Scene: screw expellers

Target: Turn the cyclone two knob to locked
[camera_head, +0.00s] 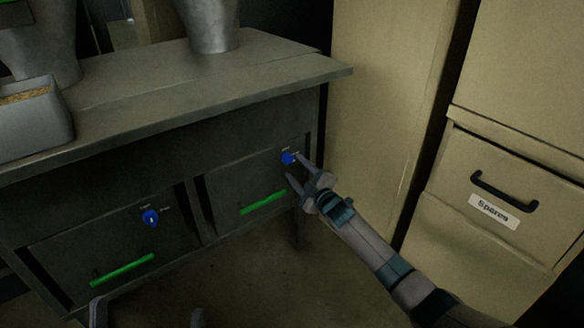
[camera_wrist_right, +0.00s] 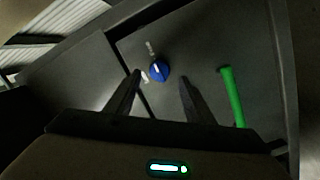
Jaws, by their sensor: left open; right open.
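Two blue knobs sit on the dark grey cabinet front. The right blue knob (camera_head: 288,158) has small white lettering beside it, too small to read. The left blue knob (camera_head: 151,218) has similar lettering. I cannot tell from labels which is cyclone two. My right gripper (camera_head: 298,170) is open at the right knob, fingers pointing at the panel. In the right wrist view the blue knob (camera_wrist_right: 159,70), with a white pointer mark, shows beyond and between the open fingers (camera_wrist_right: 160,80); contact is not visible. My left gripper (camera_head: 148,312) is open and empty at the bottom edge.
Green bar handles are below the knobs, the right one (camera_head: 264,202) and the left one (camera_head: 122,269). The grey worktop (camera_head: 180,95) overhangs the panel and holds a grey bin (camera_head: 35,125). A beige drawer cabinet labelled Spares (camera_head: 495,211) stands right.

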